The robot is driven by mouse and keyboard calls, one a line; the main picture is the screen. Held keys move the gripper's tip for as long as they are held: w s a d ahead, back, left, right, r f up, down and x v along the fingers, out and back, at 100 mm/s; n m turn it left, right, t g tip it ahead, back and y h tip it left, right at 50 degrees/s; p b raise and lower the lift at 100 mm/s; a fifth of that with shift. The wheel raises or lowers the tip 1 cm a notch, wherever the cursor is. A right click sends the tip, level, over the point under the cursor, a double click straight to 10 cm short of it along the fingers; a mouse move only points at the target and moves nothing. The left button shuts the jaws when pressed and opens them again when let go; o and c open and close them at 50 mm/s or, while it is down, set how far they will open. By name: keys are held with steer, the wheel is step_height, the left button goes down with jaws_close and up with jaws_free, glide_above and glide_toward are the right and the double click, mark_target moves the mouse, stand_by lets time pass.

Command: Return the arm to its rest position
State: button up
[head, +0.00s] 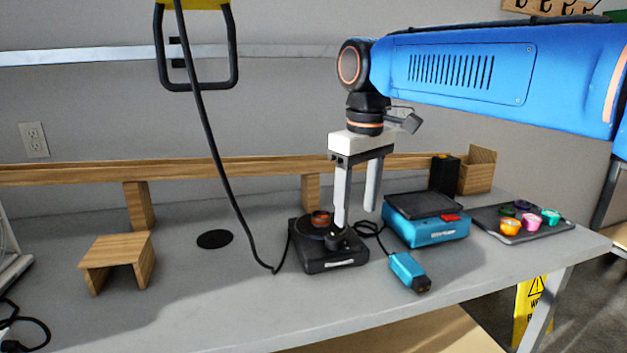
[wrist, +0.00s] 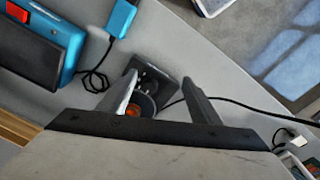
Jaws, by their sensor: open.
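My gripper (head: 356,206) points down from the end of my blue arm, above the workbench (head: 225,290). Its two pale fingers are apart, with nothing held between them. In the head view the fingers hang in front of and over a small black device (head: 335,263) with a round top and a copper-coloured ring (head: 321,218). In the wrist view my gripper (wrist: 158,88) has the black device (wrist: 153,78) and the orange-brown ring (wrist: 133,109) showing between and beyond its fingers. A finger hides part of the device. I cannot tell the exact height of the fingertips above it.
Right of the device stand a blue scale-like unit (head: 428,232), a blue plug-like box (head: 409,272) and a dark tray (head: 521,232) with several coloured cups. A wooden stand (head: 117,255) is at left. A black cable (head: 214,150) hangs down to the bench.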

steer(key=s+d+f+m+t, duration=0.4)
steer(key=s+d+f+m, duration=0.4)
steer(key=s+d+f, duration=1)
step_height(320, 180, down, 4)
steer(key=d, duration=0.2)
steer(key=shift+s+d+f, duration=0.15)
steer(key=shift+s+d, duration=0.15)
steer(key=shift+s, duration=0.05)
